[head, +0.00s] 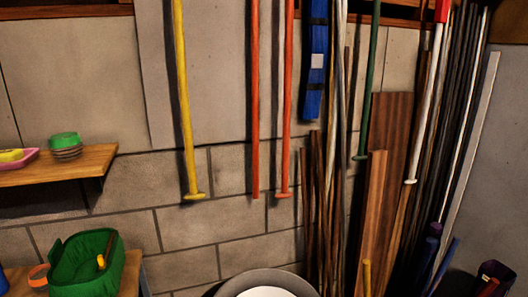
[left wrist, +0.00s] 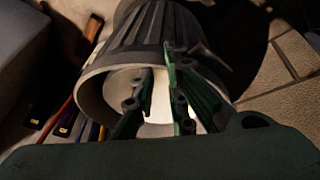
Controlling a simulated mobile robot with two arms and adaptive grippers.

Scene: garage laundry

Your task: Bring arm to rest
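In the left wrist view my left gripper (left wrist: 160,80) has its two dark green fingers apart, with a gap between them and nothing seen held. The fingers are in front of the open mouth of a grey ribbed bin (left wrist: 150,30). Something white shows inside it, partly hidden by the fingers. I cannot tell how far the fingertips are from the bin. Neither arm shows in the head view, and my right gripper is in no view.
In the head view a round grey rim (head: 232,284) with white inside shows at the bottom. A wooden shelf (head: 60,172) and a green basket (head: 112,270) are at the left. Coloured poles, including a yellow one (head: 184,110), hang on the block wall. Boards (head: 385,130) lean at right.

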